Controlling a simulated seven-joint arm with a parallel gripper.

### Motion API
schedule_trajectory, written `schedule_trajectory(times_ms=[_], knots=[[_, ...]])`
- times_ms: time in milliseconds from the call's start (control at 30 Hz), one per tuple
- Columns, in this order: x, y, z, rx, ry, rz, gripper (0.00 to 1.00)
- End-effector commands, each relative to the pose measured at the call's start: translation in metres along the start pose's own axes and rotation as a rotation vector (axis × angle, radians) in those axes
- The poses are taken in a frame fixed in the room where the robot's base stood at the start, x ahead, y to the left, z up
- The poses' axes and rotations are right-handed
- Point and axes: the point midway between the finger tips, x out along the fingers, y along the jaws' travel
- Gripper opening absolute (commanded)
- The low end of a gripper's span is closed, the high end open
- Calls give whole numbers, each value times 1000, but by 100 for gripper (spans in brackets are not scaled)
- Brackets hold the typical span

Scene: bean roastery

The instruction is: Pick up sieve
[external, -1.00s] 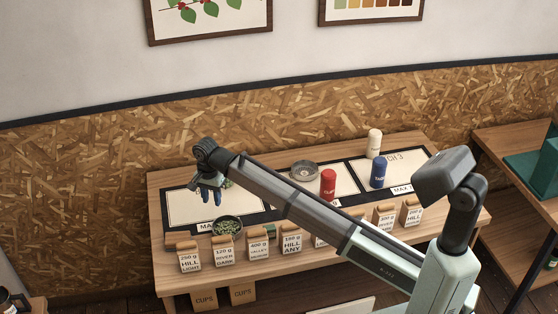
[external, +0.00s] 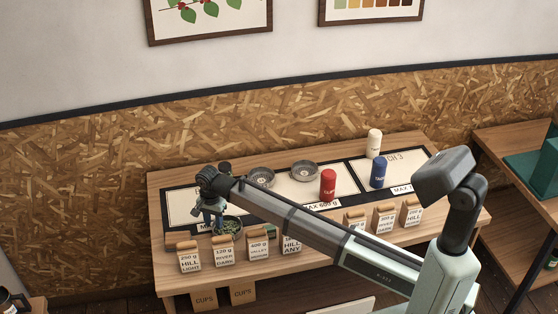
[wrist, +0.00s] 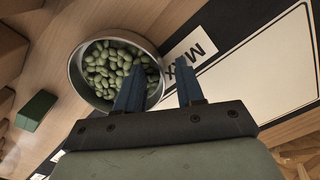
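A round metal bowl of green beans (external: 242,233) stands near the front left of the table; it fills the upper left of the wrist view, where its pale rim (wrist: 72,76) shows. I cannot tell whether it has a mesh bottom. Two round grey dishes that look like sieves, one left (external: 261,177) and one right (external: 303,170), stand at the back. My gripper (external: 213,224) points down beside the bean bowl. In the wrist view its blue fingers (wrist: 160,66) are apart, the left overlapping the beans and the bowl's right rim showing between them. Nothing is held.
A row of labelled bags (external: 224,252) lines the front edge, close to the bowl. A green block (wrist: 37,110) lies beside the bowl. Red (external: 328,184), blue (external: 378,172) and cream (external: 374,142) canisters stand to the right. White black-bordered panels (wrist: 262,76) cover the table behind.

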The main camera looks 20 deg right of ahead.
Motion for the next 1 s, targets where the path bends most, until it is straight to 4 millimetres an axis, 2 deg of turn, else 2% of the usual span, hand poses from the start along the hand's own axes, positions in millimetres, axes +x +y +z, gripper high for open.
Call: schedule_trajectory(times_ms=[233,600,1000], knots=[[1,0,0,0,0,-1,36],[1,0,0,0,0,0,0],[1,0,0,0,0,0,0]])
